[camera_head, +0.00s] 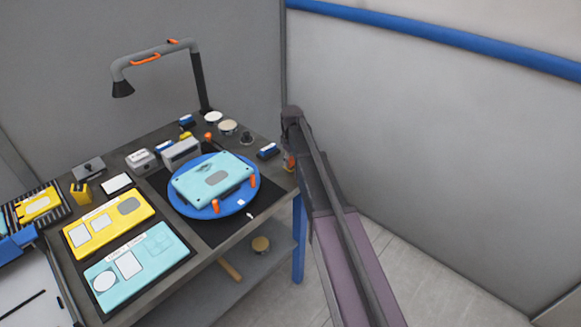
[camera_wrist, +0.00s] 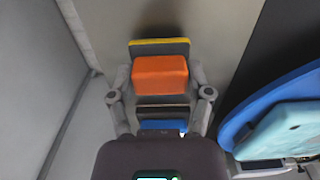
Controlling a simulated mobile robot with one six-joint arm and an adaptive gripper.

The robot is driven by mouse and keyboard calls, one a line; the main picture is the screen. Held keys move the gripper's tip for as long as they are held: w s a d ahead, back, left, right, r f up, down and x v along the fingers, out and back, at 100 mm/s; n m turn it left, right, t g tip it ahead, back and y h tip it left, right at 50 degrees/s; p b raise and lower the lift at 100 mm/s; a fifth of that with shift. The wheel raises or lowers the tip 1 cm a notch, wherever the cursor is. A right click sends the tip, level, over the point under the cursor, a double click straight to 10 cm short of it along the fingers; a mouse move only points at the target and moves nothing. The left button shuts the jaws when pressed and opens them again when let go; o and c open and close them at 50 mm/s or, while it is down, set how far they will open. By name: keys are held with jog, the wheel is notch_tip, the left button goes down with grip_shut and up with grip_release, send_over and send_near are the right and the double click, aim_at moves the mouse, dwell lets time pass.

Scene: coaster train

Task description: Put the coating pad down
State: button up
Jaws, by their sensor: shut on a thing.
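My gripper (camera_wrist: 161,95) is shut on the coating pad, which has an orange block body (camera_wrist: 160,77) and a grey, yellow-edged part beyond it. The two fingers stand on either side of the orange block. In the head view the pad (camera_head: 289,163) shows only as a small orange and yellow patch below my gripper, at the table's right edge. The pad is partly hidden there by my arm. In the wrist view the grey tabletop (camera_wrist: 215,45) lies beyond the pad; I cannot tell whether the pad touches it.
A blue round turntable (camera_head: 240,209) bears a light-blue panel (camera_head: 195,187) and orange clamps. A small blue-and-white block (camera_head: 268,151) lies near my gripper. Round tins (camera_head: 228,126) stand at the back. Yellow (camera_head: 133,223) and light-blue (camera_head: 155,258) boards lie in front. A lamp (camera_head: 150,57) arches over the table.

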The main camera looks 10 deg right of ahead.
aim_at(292, 159)
jog(key=shift+f+b, duration=0.3)
jog(key=shift+f, duration=0.35)
jog(key=shift+f, duration=0.1)
jog(key=o, duration=1)
notch_tip(292, 159, up, 12)
jog(key=p, duration=1.2)
jog(key=shift+s, duration=0.1)
dwell(0.3)
jog(key=s+m, duration=0.2)
jog(key=s, duration=0.7)
jog(key=s+m, duration=0.2)
jog(key=s, duration=0.8)
jog(key=s+m, duration=0.3)
jog(key=s, duration=0.6)
jog(key=shift+s+a, duration=0.3)
jog(key=shift+s, duration=0.05)
